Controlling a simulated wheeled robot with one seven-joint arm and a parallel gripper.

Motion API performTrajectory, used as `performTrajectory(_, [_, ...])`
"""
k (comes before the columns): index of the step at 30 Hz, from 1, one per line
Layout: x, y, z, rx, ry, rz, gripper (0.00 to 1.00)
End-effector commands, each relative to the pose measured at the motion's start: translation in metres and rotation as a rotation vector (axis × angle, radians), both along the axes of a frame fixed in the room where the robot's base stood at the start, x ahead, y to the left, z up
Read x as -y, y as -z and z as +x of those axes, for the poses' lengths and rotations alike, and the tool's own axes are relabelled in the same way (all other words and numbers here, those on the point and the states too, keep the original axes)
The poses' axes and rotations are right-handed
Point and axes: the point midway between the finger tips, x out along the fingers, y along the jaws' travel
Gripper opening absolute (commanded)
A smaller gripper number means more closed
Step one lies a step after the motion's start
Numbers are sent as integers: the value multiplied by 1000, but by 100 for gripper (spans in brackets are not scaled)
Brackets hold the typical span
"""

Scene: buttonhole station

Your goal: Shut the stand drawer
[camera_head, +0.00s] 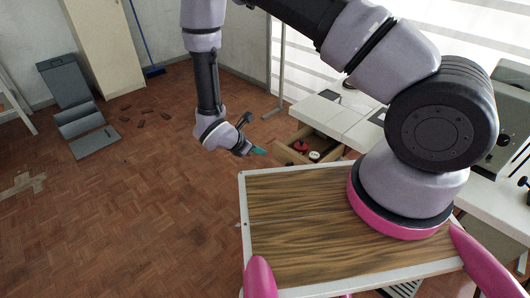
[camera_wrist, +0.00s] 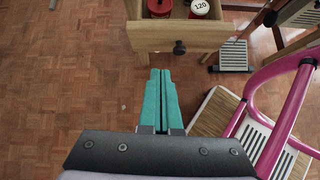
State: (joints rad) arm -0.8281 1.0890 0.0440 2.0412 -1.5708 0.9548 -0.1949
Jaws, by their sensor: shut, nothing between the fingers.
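The stand drawer (camera_wrist: 160,38) is a light wooden drawer with a dark round knob (camera_wrist: 179,47) on its front. It is pulled open and shows at the top of the wrist view; in the head view the open drawer (camera_head: 291,155) stands out under the white table top. It holds a red round thing (camera_wrist: 159,6) and a white one marked 120 (camera_wrist: 200,8). My gripper (camera_wrist: 160,72) has teal fingers closed together with nothing between them. Its tips are just in front of the drawer front, left of the knob; I cannot tell if they touch. It also shows in the head view (camera_head: 261,152).
The white station table (camera_head: 330,113) stands behind the drawer. In the wrist view a pink tubular frame (camera_wrist: 270,90) and a small step (camera_wrist: 232,57) are at the right. The parquet floor to the left is mostly open, with a grey folded piece (camera_head: 78,115) farther back.

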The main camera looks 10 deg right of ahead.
Motion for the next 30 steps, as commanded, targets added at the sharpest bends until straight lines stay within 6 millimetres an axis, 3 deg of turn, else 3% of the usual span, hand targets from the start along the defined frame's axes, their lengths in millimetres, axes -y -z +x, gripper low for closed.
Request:
performTrajectory(3, [-2,19,-8,-26,-62,-27,0])
performTrajectory(8, [2,30,-6,-32,-78,-33,0])
performTrajectory(22, [55,94,32,-32,-73,-32,0])
performTrajectory(30, [82,94,53,-31,-73,-31,0])
